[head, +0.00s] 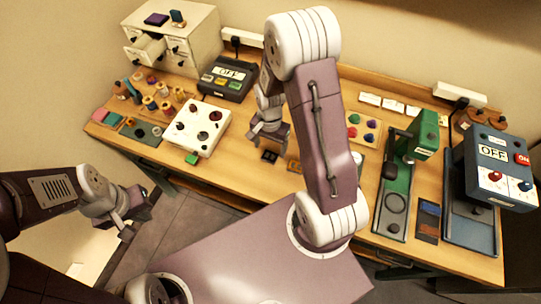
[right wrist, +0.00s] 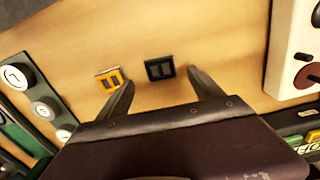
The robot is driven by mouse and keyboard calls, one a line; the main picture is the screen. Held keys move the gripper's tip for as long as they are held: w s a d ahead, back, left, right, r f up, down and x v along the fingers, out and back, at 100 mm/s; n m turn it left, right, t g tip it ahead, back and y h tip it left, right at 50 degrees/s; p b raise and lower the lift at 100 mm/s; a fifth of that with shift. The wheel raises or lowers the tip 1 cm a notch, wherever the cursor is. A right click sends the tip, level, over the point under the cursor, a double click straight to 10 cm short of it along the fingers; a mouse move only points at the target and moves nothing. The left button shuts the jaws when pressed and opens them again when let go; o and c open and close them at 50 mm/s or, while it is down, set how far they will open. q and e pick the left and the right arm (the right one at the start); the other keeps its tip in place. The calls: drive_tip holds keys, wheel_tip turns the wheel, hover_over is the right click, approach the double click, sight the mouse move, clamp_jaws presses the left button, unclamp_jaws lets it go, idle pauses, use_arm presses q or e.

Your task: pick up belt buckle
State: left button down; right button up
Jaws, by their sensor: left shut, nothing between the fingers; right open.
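A black buckle-shaped piece (head: 269,156) lies flat on the wooden table, with an orange-yellow one (head: 293,166) beside it. In the right wrist view the black buckle (right wrist: 159,68) shows near the line between my fingertips, and the yellow buckle (right wrist: 109,79) is outside the left finger. My right gripper (head: 266,140) is open and empty, close above the table by the black buckle. It also shows in the right wrist view (right wrist: 161,80). My left gripper (head: 123,220) is shut and empty, off the table at the lower left.
My right arm covers part of the table. A green press (head: 410,165) and a blue ON/OFF machine (head: 490,170) stand at right.

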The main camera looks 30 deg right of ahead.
sight(270, 155)
wheel_tip(270, 155, down, 4)
drive_tip(key=shift+a+f+p, duration=0.1)
drive_tip(key=shift+a+p, duration=0.05)
drive_tip(key=shift+p, duration=0.15)
drive_tip(key=shift+w+f, duration=0.15)
drive_tip(key=shift+f, duration=0.2)
drive_tip(key=c, duration=1.5)
drive_tip(key=shift+o, duration=0.2)
drive_tip(key=shift+r, duration=0.55)
wheel_tip(270, 155, up, 3)
drive_tip(key=shift+b, duration=0.3)
drive_tip(key=s+a+r+b, duration=0.1)
drive_tip(key=s+r+b, duration=0.6)
drive_tip(key=s, duration=0.4)
drive_tip(key=shift+s+a, duration=0.3)
drive_tip(key=shift+s, duration=0.1)
